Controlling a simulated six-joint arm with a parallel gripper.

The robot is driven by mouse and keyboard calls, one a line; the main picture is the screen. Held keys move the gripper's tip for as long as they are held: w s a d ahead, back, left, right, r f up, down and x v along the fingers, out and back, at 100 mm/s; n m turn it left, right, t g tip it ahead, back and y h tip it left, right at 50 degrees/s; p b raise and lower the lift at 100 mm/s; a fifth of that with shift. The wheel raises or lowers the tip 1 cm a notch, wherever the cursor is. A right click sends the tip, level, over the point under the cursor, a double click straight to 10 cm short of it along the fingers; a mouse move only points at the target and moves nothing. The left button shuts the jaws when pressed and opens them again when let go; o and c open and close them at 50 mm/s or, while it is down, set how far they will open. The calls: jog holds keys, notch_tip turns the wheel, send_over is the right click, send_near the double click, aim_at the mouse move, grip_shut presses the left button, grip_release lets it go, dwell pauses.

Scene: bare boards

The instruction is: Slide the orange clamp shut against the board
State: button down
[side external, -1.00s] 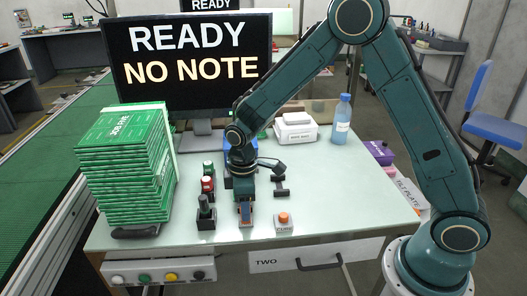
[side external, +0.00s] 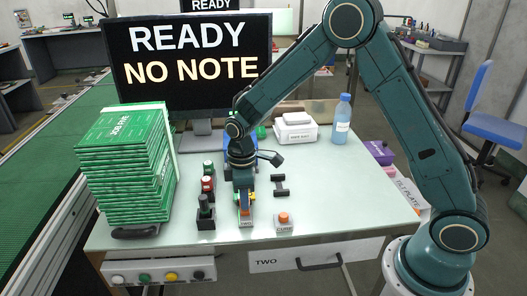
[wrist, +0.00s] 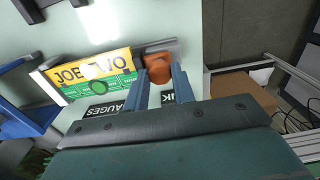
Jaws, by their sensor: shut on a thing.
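The orange clamp (wrist: 158,68) shows between my gripper's two blue fingers in the wrist view, with a grey metal piece (wrist: 168,46) beside it. My gripper (wrist: 160,82) is shut on the clamp. The yellow and green board (wrist: 97,73), marked "JOB TWO", lies just left of the clamp there. The clamp is very close to the board's end; I cannot tell whether they touch.
An orange-topped button box (side external: 284,222) is close right, with a black handle-like part (side external: 280,185) behind. A stack of green boards (side external: 125,165) stands left.

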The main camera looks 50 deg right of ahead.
jog(key=c, duration=1.2)
grip_release()
jog(key=shift+w+d, duration=0.3)
jog(key=shift+w, duration=0.05)
jog(key=shift+o, duration=0.2)
jog(key=shift+s+r, duration=0.1)
jog(key=shift+r, duration=0.05)
jog(key=shift+r, duration=0.2)
notch_tip(320, 180, up, 13)
jog(key=shift+r, duration=0.15)
